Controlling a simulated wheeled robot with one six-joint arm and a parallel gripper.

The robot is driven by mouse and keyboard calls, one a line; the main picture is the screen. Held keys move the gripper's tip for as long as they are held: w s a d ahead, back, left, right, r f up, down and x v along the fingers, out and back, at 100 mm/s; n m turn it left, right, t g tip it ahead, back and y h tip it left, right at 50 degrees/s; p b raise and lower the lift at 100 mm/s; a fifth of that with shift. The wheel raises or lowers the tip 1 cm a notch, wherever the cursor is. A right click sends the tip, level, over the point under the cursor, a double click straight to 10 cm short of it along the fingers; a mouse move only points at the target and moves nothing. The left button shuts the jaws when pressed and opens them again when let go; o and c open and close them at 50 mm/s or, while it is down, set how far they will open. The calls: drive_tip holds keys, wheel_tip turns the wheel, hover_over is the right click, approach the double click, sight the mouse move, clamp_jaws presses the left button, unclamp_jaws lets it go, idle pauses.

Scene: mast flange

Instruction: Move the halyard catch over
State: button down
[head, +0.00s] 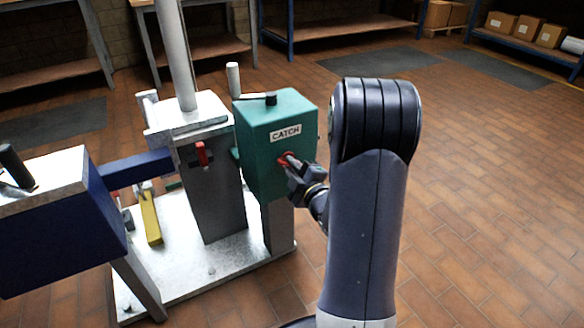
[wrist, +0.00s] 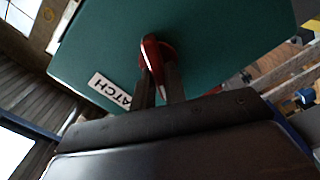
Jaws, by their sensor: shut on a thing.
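The halyard catch is a green box (head: 262,150) labelled CATCH, standing on a grey post beside the mast base in the head view. A red lever (head: 286,158) sits on its front face below the label. My gripper (head: 292,162) is at that lever. In the wrist view the green box (wrist: 215,45) fills the upper middle, and the red lever (wrist: 152,55) stands between the fingers of my gripper (wrist: 160,85), which are shut on it. The fingers hide part of the lever's lower end.
A white mast (head: 175,55) rises from a block left of the green box, with another red lever (head: 202,153) on it. A blue box (head: 60,225) and a yellow bar (head: 151,218) are at left. The tiled floor at right is clear.

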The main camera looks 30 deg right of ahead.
drive_tip(key=n, duration=0.5)
drive_tip(key=shift+f, duration=0.15)
drive_tip(key=shift+n, duration=0.3)
idle(0.3)
drive_tip(key=c, duration=1.4)
unclamp_jaws()
drive_tip(key=shift+c, duration=0.2)
drive_tip(key=shift+s, duration=0.1)
drive_tip(key=s+p, duration=0.1)
drive_tip(key=s, duration=0.9)
drive_tip(key=shift+s+d, duration=0.15)
drive_tip(key=shift+s, duration=0.15)
drive_tip(key=shift+w, duration=0.1)
